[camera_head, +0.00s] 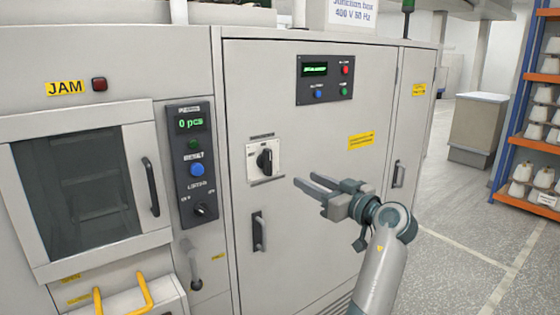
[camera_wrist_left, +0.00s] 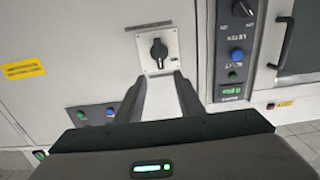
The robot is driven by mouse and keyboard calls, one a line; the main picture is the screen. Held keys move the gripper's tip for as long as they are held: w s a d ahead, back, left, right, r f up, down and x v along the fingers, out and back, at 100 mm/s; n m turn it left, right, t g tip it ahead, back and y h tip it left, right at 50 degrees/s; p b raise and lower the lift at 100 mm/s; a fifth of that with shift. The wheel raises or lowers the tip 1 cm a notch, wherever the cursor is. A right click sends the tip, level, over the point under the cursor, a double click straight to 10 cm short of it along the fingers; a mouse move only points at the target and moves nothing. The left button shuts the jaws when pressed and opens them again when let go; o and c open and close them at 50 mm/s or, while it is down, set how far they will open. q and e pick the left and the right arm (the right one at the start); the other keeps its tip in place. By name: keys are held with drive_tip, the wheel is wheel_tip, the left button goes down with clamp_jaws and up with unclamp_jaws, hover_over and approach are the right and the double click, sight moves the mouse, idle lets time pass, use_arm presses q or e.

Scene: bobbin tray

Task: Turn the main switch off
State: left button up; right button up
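The main switch (camera_head: 264,159) is a black rotary knob on a pale square plate, mounted on the grey cabinet door. Its knob looks close to upright; its markings are too small to read. My left gripper (camera_head: 303,180) is open and empty, to the right of the switch and slightly lower in the head view, with its fingers pointing towards the door. In the left wrist view, which is turned over, the switch (camera_wrist_left: 158,52) lies just beyond the fingertips, centred between them. The fingers appear apart from the knob. My right gripper is not in view.
A black door handle (camera_head: 258,231) sticks out below the switch. A button panel (camera_head: 325,80) is above right, and a counter panel (camera_head: 191,165) with a smaller knob is to the left. A shelf (camera_head: 530,140) with bobbins stands far right.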

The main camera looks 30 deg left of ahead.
sight(270, 161)
use_arm(q)
drive_tip(key=shift+w, duration=0.1)
drive_tip(key=p+x, duration=0.7)
drive_tip(key=x, duration=0.9)
drive_tip(key=shift+a+p, duration=0.2)
drive_tip(key=shift+p, duration=0.2)
drive_tip(key=shift+w+a, duration=0.25)
drive_tip(key=shift+a, duration=0.2)
drive_tip(key=shift+c, duration=0.6)
drive_tip(key=shift+f, duration=0.1)
clamp_jaws()
